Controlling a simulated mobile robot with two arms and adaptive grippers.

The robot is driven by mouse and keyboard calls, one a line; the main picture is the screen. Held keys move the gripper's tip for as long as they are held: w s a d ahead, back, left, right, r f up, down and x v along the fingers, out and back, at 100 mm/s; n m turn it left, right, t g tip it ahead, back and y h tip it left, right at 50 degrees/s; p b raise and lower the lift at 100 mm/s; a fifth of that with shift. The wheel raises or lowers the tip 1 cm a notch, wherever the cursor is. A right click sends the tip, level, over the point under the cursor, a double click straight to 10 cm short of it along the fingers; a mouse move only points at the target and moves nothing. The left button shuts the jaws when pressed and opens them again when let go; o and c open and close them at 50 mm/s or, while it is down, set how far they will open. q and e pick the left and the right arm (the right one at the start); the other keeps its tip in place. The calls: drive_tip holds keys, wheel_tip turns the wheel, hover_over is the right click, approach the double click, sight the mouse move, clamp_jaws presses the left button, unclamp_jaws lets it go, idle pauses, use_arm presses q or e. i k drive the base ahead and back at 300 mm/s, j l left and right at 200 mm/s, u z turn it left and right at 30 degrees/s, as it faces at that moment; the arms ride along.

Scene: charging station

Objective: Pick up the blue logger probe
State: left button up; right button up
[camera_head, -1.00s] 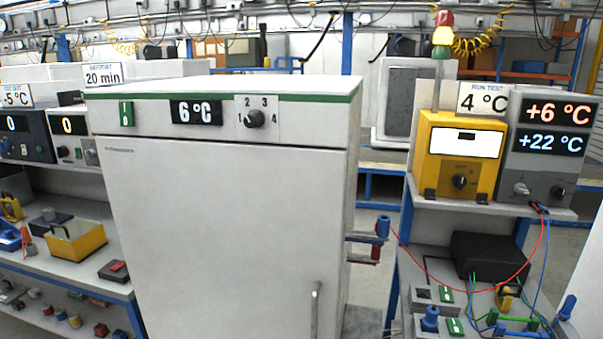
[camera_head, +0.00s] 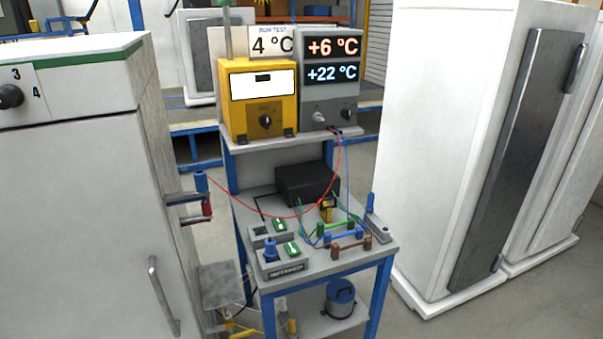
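Several blue parts show, and I cannot tell for sure which one is the blue logger probe. An upright blue cylinder (camera_head: 270,248) stands in a grey labelled holder (camera_head: 285,268) at the front left of the cart top. Another blue cylinder (camera_head: 201,181) is at a bracket on the side of the white chamber, with a red cylinder (camera_head: 207,206) just below it. A thin blue upright part (camera_head: 370,203) stands on a small grey block at the cart's right edge. Neither of my grippers is in view.
The blue-framed cart (camera_head: 378,248) carries a black box (camera_head: 307,184), coloured bars and loose wires. A yellow unit (camera_head: 258,98) and a grey display unit (camera_head: 331,86) stand on its upper shelf. The white chamber (camera_head: 85,190) is left, a white cabinet (camera_head: 440,150) right.

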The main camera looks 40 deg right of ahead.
sight(371, 197)
drive_tip(key=z, duration=1.55)
